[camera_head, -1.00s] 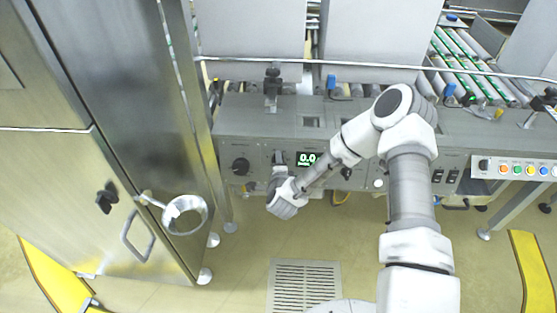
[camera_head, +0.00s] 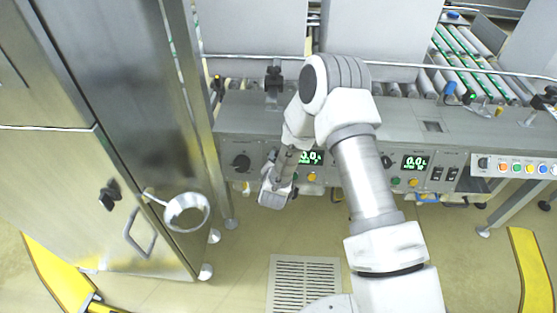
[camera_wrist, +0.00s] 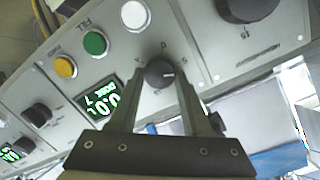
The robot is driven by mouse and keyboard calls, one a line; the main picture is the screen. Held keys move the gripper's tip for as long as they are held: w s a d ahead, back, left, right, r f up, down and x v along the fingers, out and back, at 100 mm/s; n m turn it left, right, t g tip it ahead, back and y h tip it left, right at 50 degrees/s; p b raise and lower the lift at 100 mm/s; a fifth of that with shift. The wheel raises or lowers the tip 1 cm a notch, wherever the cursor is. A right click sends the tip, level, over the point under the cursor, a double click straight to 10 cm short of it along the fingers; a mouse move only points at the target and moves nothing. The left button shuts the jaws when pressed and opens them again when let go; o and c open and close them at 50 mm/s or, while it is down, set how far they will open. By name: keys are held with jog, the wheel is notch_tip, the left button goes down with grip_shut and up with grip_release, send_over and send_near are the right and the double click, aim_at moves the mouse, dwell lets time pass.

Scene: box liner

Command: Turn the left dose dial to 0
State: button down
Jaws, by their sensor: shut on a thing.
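The left dose dial (camera_wrist: 159,75) is a small dark round knob on the grey panel, with a white pointer line. My gripper (camera_wrist: 160,82) is shut on the dial, one finger on each side. In the head view my gripper (camera_head: 272,178) is at the panel front and hides the dial.
A larger black knob (camera_head: 241,163) is left of my gripper. White, green (camera_wrist: 95,43) and yellow (camera_wrist: 65,67) buttons lie close by.

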jog(key=n, duration=0.4)
jog(key=shift+a+h, duration=0.15)
jog(key=shift+h, duration=0.15)
jog(key=n, duration=0.3)
jog(key=shift+n+h+b, duration=0.3)
jog(key=shift+n, duration=0.1)
jog(key=n, duration=0.3)
jog(key=shift+a, duration=0.15)
jog(key=shift+f+n+t+h, duration=0.1)
jog(key=shift+n+t+h, duration=0.3)
jog(key=shift+n, duration=1.5)
jog(key=shift+c, duration=1.8)
grip_release()
